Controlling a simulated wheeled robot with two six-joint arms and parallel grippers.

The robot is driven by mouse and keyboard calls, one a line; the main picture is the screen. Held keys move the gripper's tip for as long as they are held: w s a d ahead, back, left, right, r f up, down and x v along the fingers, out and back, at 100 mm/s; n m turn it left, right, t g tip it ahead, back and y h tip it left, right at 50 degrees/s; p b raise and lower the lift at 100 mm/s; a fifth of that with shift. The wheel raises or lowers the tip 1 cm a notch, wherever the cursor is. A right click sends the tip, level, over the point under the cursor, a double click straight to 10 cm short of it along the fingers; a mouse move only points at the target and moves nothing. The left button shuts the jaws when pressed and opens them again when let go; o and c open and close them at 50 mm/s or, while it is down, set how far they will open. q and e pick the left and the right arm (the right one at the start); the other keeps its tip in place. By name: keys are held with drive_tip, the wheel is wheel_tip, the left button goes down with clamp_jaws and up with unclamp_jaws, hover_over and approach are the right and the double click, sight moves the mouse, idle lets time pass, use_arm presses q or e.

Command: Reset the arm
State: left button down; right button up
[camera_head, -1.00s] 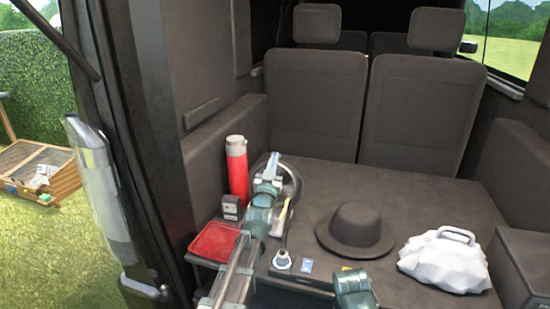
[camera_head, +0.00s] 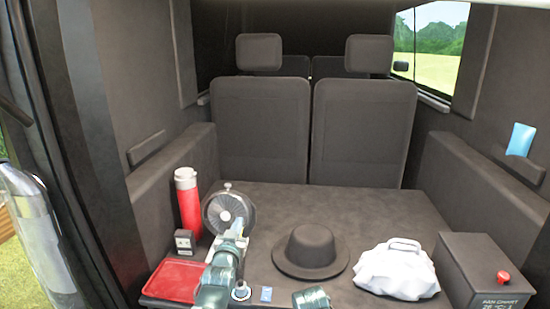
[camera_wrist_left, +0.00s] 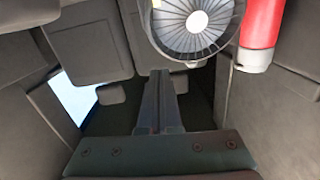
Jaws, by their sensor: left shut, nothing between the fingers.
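My left arm rises from the bottom of the head view, and its gripper (camera_head: 236,238) is over the left part of the dark cargo floor (camera_head: 390,215), in front of a round fan (camera_head: 229,212). In the left wrist view the two fingers of the left gripper (camera_wrist_left: 160,78) lie together, shut and empty. The fan (camera_wrist_left: 194,27) shows beyond the fingertips there. The fingertips are hard to make out in the head view. A teal part of my own body shows at the bottom middle; no right gripper is in view.
A red flask (camera_head: 188,205), small dark box (camera_head: 184,243) and red tray (camera_head: 176,279) stand left of the arm. A black hat (camera_head: 310,250), white bag (camera_head: 397,270) and dark box with a red button (camera_head: 485,270) stand right. The floor behind the hat is clear.

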use_arm(q)
drive_tip(key=s+d+f+m+g+h+p, duration=0.1)
drive_tip(key=s+d+f+g+p, duration=0.1)
drive_tip(key=s+d+g+p, duration=0.25)
drive_tip(key=s+d+f+m+g+p, duration=0.1)
drive_tip(key=s+d+f+g+p, duration=0.2)
drive_tip(key=s+d+g+p, duration=0.15)
drive_tip(key=s+d+r+m+g+y+p, duration=0.1)
drive_tip(key=s+g+p, duration=0.6)
drive_tip(key=s, duration=1.1)
drive_tip(key=shift+d+r+g+y, duration=0.5)
drive_tip(key=shift+g+y, duration=0.2)
drive_tip(key=shift+g, duration=0.3)
use_arm(e)
wheel_tip(320, 180, up, 18)
drive_tip(key=shift+r, duration=0.15)
